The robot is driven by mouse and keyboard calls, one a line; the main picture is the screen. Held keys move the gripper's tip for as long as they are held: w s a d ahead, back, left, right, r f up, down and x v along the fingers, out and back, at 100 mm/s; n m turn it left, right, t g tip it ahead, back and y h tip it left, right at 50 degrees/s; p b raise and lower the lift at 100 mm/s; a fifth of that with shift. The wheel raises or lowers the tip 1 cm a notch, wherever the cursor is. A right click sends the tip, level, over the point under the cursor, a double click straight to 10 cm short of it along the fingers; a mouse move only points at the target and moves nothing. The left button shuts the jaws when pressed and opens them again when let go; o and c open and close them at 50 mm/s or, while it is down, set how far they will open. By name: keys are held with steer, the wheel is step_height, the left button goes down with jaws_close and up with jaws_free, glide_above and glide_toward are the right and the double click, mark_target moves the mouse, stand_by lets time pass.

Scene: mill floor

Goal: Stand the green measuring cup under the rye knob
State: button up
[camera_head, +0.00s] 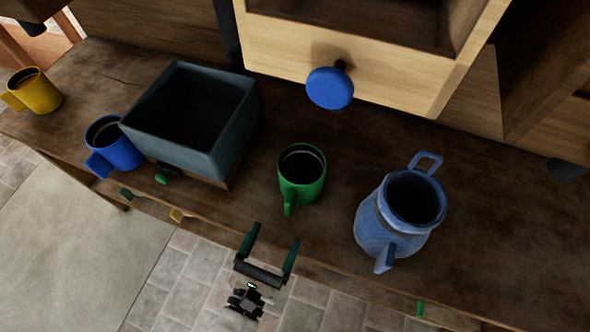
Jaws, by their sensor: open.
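A green measuring cup (302,187) stands upright on the wooden bench, its handle pointing toward my gripper. My gripper (271,236) is open and empty at the bench's front edge, just short of the cup and not touching it. A round blue knob (330,88) sticks out of the pale drawer front, above and behind the cup. A dark knob (567,168) shows at the far right. No label shows which knob is the rye one.
A dark open box (222,152) stands left of the green cup, with a small green knob (162,179) below it. A blue cup (113,150) and a yellow cup (40,93) stand farther left. A blue jug (377,228) stands on the right. Bare bench (500,235) lies beyond it.

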mark_target(287, 209)
steer(key=shift+n+y, duration=0.3)
steer(key=p+x, duration=0.1)
steer(key=x, duration=0.4)
steer(key=shift+w+r, duration=0.15)
steer(key=shift+w, duration=0.05)
steer(key=shift+p+x, duration=0.65)
steer(key=shift+x, duration=1.95)
steer(key=shift+r, duration=0.1)
jaws_close()
